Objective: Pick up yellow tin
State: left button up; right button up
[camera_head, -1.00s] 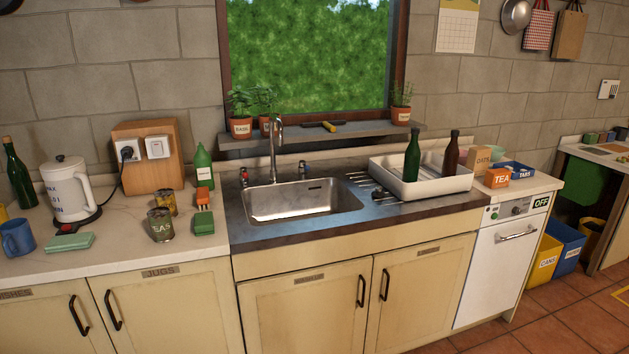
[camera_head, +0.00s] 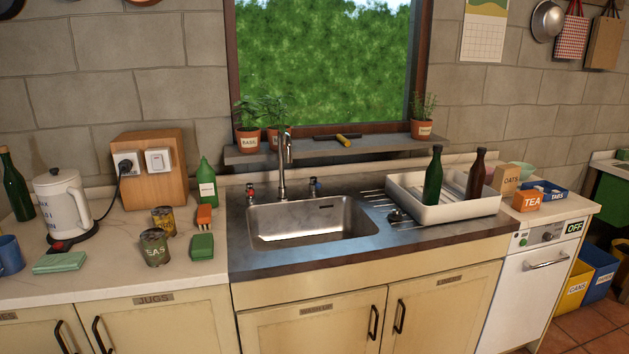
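The yellow tin (camera_head: 163,221) stands upright on the pale worktop left of the sink, its label too small to read. A green tin marked with letters ending in "EAS" (camera_head: 155,247) stands just in front of it and hides part of its lower left side. Neither of my grippers shows in the head view.
A white kettle (camera_head: 64,205) and a wooden socket box (camera_head: 148,168) stand behind and left. A green bottle (camera_head: 206,185) is behind right. The sink (camera_head: 310,222) lies right, with a white rack (camera_head: 445,208) holding bottles. The worktop's front strip is mostly clear.

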aim_at(162, 216)
jog(key=i+j+u, duration=0.5)
jog(key=i+u, duration=0.2)
jog(key=i+j+u, duration=0.1)
jog(key=i+u, duration=0.25)
jog(key=k, duration=0.1)
